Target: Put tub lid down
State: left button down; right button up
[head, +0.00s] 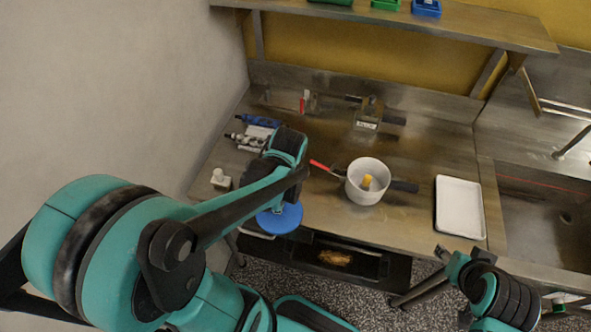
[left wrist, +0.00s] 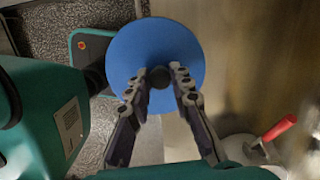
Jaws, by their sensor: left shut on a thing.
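The round blue tub lid (head: 279,219) is at the table's front edge in the head view, partly behind my left arm. In the left wrist view the lid (left wrist: 133,45) is seen from above, with a dark knob at its middle. My left gripper (left wrist: 160,78) is shut on this knob. Whether the lid touches the table cannot be told. The white tub (head: 364,193) stands open on the table to the right, with a yellow thing inside. My right gripper (head: 446,262) is low at the right, empty-looking; its finger opening is unclear.
A white tray (head: 460,208) lies at the right, before the sink (head: 545,215). A small white fitting (head: 220,179) stands at the left. Metal devices stand at the back. A dark open drawer (head: 335,258) is below the front edge.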

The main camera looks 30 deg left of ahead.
pick_arm(q)
jog(key=w+a, duration=0.1)
jog(key=w, duration=0.3)
jog(key=w+a+b, duration=0.1)
jog(key=w, duration=0.4)
jog(key=w+a+b, duration=0.1)
jog(key=w, duration=0.3)
jog(key=shift+w+a+f, duration=0.1)
jog(key=shift+w, duration=0.05)
jog(key=shift+f+b, duration=0.75)
jog(key=shift+f, duration=1)
jog(key=shift+f, duration=0.1)
jog(key=c, duration=1.3)
grip_release()
jog(key=shift+c, duration=0.2)
